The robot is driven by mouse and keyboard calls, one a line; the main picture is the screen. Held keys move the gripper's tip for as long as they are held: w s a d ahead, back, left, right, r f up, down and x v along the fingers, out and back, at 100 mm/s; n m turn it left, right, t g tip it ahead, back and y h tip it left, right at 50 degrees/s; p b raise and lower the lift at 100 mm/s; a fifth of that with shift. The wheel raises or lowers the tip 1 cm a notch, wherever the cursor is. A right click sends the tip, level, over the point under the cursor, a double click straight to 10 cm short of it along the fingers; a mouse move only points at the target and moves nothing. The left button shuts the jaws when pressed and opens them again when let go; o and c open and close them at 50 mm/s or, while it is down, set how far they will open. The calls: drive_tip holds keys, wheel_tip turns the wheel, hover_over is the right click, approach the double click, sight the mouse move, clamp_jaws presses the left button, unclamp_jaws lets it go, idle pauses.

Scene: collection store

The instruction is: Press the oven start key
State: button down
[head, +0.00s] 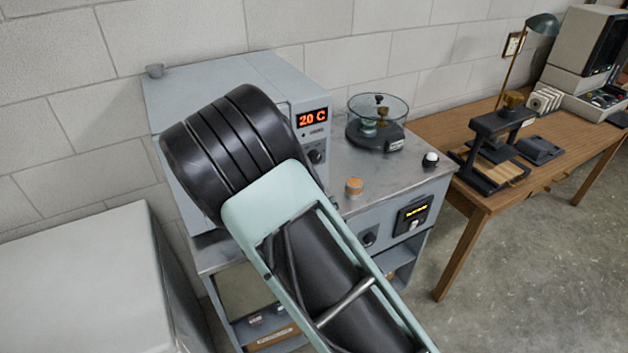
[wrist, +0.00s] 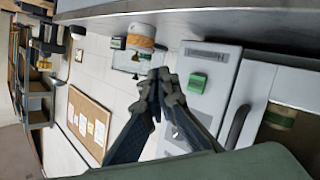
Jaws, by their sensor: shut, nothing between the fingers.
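The oven (head: 215,72) is a pale blue-grey box on a metal bench. Its orange display (head: 312,117) reads 20 C, with a dark knob (head: 316,156) below. My arm covers much of the oven front, and my gripper is hidden there in the head view. In the wrist view my gripper (wrist: 161,76) is shut and empty. A green block, apparently a key (wrist: 197,83), sits on a pale panel to the right of the fingertips. The fingers appear apart from it; the depth gap is unclear. I cannot confirm that it is the start key.
A wooden table (head: 470,195) stands right. A pale cabinet (head: 85,285) stands at lower left. Open floor (head: 545,270) lies at lower right.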

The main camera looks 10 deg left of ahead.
sight(320, 180)
drive_tip(key=shift+w+a, duration=0.55)
drive_tip(key=shift+w, duration=0.3)
drive_tip(key=shift+w+a, duration=0.6)
drive_tip(key=shift+w, duration=0.25)
drive_tip(key=shift+w+a, duration=0.55)
drive_tip(key=shift+w, duration=0.3)
drive_tip(key=shift+w+a, duration=0.1)
drive_tip(key=shift+w+a, duration=0.15)
drive_tip(key=shift+w, duration=0.1)
drive_tip(key=shift+w+a, duration=0.25)
drive_tip(key=shift+w, duration=0.15)
drive_tip(key=shift+s, duration=0.15)
idle(0.4)
drive_tip(key=shift+s+d+b, duration=0.3)
drive_tip(key=shift+s+d, duration=0.15)
drive_tip(key=shift+s, duration=0.15)
drive_tip(key=shift+s+d, duration=0.75)
drive_tip(key=shift+s, duration=0.3)
drive_tip(key=shift+s+d, duration=0.7)
drive_tip(key=shift+s, duration=0.35)
drive_tip(key=shift+w+b, duration=0.1)
drive_tip(key=shift+b, duration=0.2)
